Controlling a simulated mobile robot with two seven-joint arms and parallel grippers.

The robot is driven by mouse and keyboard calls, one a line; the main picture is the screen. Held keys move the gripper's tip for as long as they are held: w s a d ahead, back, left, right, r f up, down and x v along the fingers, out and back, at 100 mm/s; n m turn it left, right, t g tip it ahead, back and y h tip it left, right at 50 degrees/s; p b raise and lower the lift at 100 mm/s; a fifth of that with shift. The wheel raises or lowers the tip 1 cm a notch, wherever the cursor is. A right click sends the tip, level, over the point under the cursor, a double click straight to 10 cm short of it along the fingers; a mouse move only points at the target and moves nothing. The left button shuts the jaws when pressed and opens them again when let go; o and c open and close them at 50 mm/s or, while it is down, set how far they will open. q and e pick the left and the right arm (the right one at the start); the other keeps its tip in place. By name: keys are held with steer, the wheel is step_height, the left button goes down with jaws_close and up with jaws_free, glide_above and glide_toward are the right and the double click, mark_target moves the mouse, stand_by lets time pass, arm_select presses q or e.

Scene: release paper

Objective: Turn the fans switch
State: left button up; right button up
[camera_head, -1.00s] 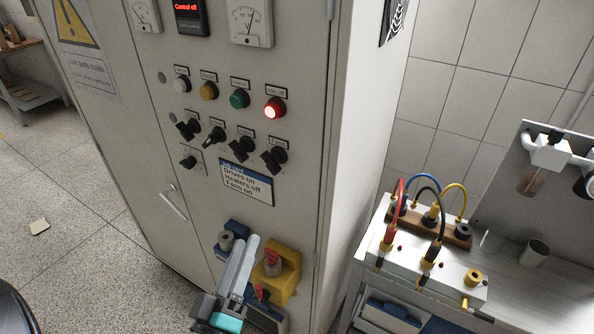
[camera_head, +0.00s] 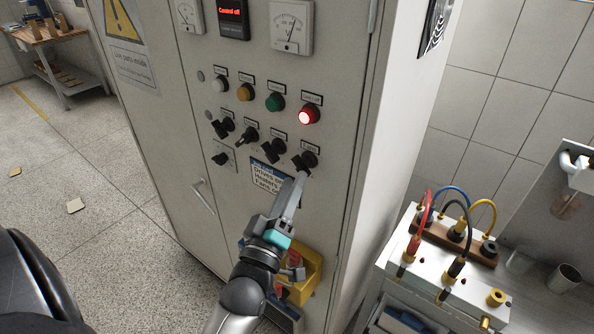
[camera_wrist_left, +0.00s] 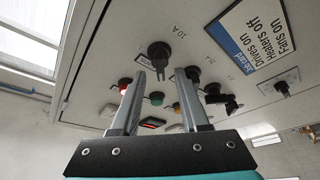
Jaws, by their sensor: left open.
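The rightmost black rotary switch (camera_head: 305,162) in the row on the grey cabinet sits below the lit red lamp. In the left wrist view the same switch (camera_wrist_left: 159,53) shows just beyond the fingertips, roughly centred between them, with a label beside it that seems to read Fans. My left gripper (camera_head: 299,180) is open and points up at this switch from below. I cannot tell whether a finger touches it. My right gripper is not in view.
Other black switches (camera_head: 273,150) stand close to the left. White, amber and green lamps (camera_head: 275,101) and the lit red lamp (camera_head: 309,114) sit above. A yellow box (camera_head: 312,272) is mounted lower down. A bench with coloured cables (camera_head: 455,265) stands at the right.

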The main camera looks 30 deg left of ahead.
mark_target(302, 166)
arm_select(q)
steer(key=shift+x, duration=1.7)
jaws_close()
